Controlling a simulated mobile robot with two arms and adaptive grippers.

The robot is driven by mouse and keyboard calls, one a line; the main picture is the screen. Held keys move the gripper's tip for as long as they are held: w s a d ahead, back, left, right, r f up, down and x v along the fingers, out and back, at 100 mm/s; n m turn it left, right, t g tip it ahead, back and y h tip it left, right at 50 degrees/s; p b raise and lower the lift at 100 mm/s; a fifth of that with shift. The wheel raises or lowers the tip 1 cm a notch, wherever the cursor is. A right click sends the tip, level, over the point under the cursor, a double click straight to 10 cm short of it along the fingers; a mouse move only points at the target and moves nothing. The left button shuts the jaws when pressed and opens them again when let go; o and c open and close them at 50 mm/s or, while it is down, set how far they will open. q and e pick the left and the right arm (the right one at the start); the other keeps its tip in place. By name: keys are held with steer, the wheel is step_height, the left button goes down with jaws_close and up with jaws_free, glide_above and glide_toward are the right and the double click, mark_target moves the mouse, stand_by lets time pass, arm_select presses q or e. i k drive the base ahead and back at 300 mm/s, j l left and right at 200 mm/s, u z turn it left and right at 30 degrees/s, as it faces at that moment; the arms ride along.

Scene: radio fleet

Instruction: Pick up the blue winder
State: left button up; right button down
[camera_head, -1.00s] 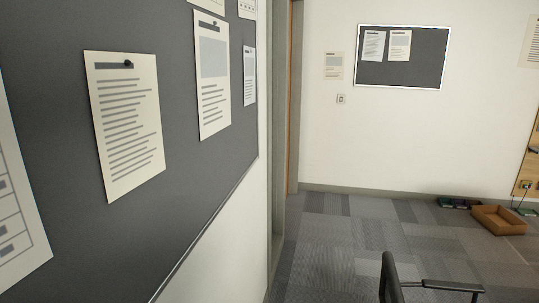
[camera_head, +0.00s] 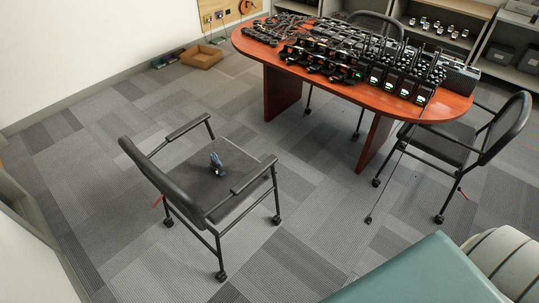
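A small dark-blue object (camera_head: 217,165), which looks like the blue winder, lies on the seat of a black armchair (camera_head: 195,190) at left centre. It is too small to make out its exact shape. Nothing touches it apart from the seat. Neither of my grippers is in view.
An oval red-brown table (camera_head: 262,52) at the back is crowded with rows of black radios (camera_head: 340,55). More black chairs (camera_head: 500,130) stand around it. An open cardboard box (camera_head: 201,57) sits by the wall. A teal surface (camera_head: 430,275) fills the lower right. Carpet left of the armchair is clear.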

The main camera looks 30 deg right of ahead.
mark_target(214, 162)
steer(key=z, duration=0.65)
steer(key=j+z, duration=0.1)
steer(key=z, duration=0.3)
steer(key=i+j+z, duration=0.1)
steer(key=z, duration=0.3)
steer(key=j+z, duration=0.2)
steer(key=z, duration=0.25)
steer(key=j+z, duration=0.15)
steer(key=z, duration=0.25)
steer(key=j+z, duration=0.2)
steer(key=j, duration=0.2)
steer(key=k+j+z, duration=0.2)
steer(key=j, duration=0.2)
steer(key=j+z, duration=0.15)
steer(key=j, duration=0.25)
steer(key=k+j+z, duration=0.2)
steer(key=j, duration=0.15)
steer(key=j+z, duration=0.2)
steer(key=j, duration=0.2)
steer(key=k+j+z, duration=0.2)
steer(key=j, duration=0.15)
